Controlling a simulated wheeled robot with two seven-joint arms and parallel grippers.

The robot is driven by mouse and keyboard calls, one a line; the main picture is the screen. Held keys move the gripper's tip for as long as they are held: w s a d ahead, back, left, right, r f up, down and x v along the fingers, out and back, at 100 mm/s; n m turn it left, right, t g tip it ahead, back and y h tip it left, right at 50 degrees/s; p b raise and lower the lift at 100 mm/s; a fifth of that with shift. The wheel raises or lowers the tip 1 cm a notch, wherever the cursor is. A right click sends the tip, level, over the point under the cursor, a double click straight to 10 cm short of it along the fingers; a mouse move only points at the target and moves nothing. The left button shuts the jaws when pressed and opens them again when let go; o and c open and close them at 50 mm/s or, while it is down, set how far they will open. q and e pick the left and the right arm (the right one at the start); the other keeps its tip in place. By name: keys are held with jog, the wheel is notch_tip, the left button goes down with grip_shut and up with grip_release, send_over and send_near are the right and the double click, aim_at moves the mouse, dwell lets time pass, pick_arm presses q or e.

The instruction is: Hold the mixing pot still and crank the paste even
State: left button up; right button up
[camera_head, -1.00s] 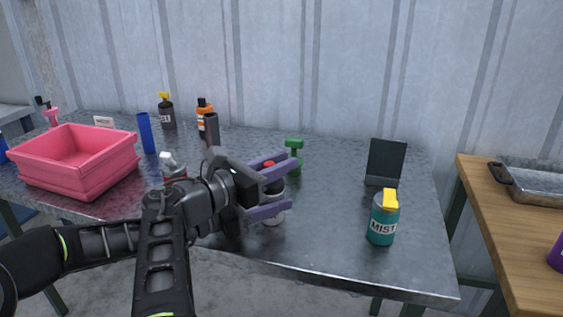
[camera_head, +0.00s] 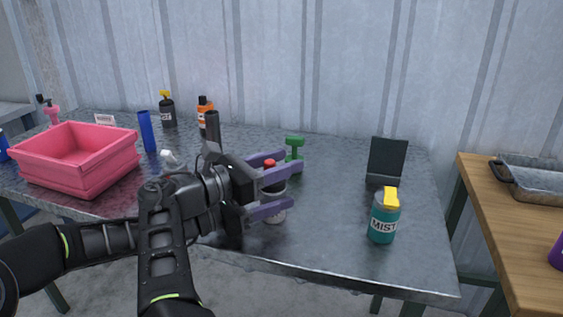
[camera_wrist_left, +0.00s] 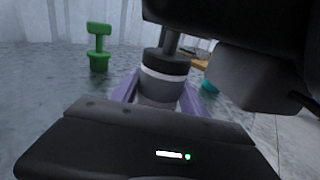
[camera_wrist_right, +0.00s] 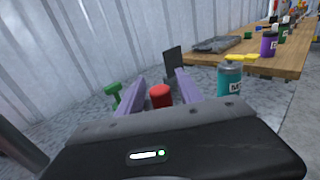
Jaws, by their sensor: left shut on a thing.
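The mixing pot (camera_head: 277,190) is a small grey pot with a black lid on the metal table, partly hidden by purple fingers. My left gripper (camera_head: 284,189) is shut on it; in the left wrist view the pot (camera_wrist_left: 162,82) sits upright between the fingers, with a grey shaft (camera_wrist_left: 170,40) rising from its lid. The crank's red knob (camera_head: 269,162) is above the pot. My right gripper (camera_wrist_right: 160,83) is open around the red knob (camera_wrist_right: 160,96), with visible gaps on both sides. My arms hide part of both grippers in the head view.
A green T-shaped thing (camera_head: 294,146) stands just behind the pot. A teal can (camera_head: 384,222) and a dark panel on a stand (camera_head: 386,160) are to the right. A pink bin (camera_head: 76,165) and several bottles are left. The table's front edge is close.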

jog(key=shift+r, duration=0.1)
notch_tip(320, 180, up, 10)
dwell(0.7)
